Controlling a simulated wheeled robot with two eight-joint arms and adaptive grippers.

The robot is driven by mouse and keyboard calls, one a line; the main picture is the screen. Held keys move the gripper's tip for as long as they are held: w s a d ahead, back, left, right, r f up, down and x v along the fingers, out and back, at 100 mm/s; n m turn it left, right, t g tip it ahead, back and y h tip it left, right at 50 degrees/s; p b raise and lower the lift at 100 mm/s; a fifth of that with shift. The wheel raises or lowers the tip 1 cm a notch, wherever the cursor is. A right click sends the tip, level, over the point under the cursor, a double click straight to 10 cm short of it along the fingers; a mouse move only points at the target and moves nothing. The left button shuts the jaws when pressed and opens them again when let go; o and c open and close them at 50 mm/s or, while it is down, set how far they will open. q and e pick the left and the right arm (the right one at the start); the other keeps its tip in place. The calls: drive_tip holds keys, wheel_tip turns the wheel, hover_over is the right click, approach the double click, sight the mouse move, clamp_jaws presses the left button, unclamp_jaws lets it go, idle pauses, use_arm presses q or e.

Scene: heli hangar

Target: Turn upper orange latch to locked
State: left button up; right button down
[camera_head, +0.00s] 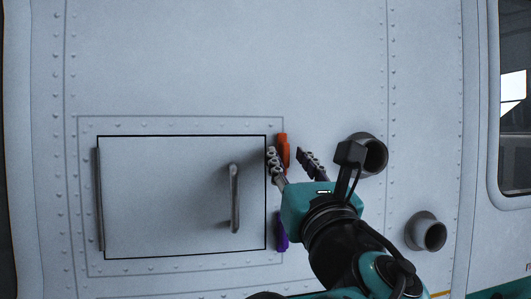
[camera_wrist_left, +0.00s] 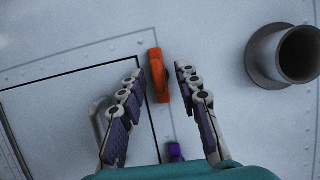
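The upper orange latch (camera_head: 284,146) stands upright on the panel beside the upper right edge of the hatch door (camera_head: 165,200). My left gripper (camera_head: 287,153) is open, with one finger on each side of the latch. In the left wrist view, the orange latch (camera_wrist_left: 159,76) lies between the spread fingertips (camera_wrist_left: 160,72), with a gap to each finger. I cannot tell how near the fingertips are to the panel. A purple latch (camera_head: 282,232) is lower on the same edge, partly hidden by my gripper. It also shows in the left wrist view (camera_wrist_left: 175,152). My right gripper is not in view.
A bar handle (camera_head: 235,198) stands out from the door, left of my gripper. A dark round pipe (camera_head: 375,156) sticks out just right of my gripper, and a second pipe (camera_head: 428,234) is lower right. The riveted wall above is clear.

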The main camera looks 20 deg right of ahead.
use_arm(q)
drive_tip(key=shift+w+d+r, duration=0.1)
drive_tip(key=shift+w+r, duration=0.05)
drive_tip(key=shift+w, duration=0.25)
drive_tip(key=shift+s+a, duration=0.1)
drive_tip(key=shift+a, duration=0.1)
drive_tip(key=shift+d, duration=0.1)
clamp_jaws()
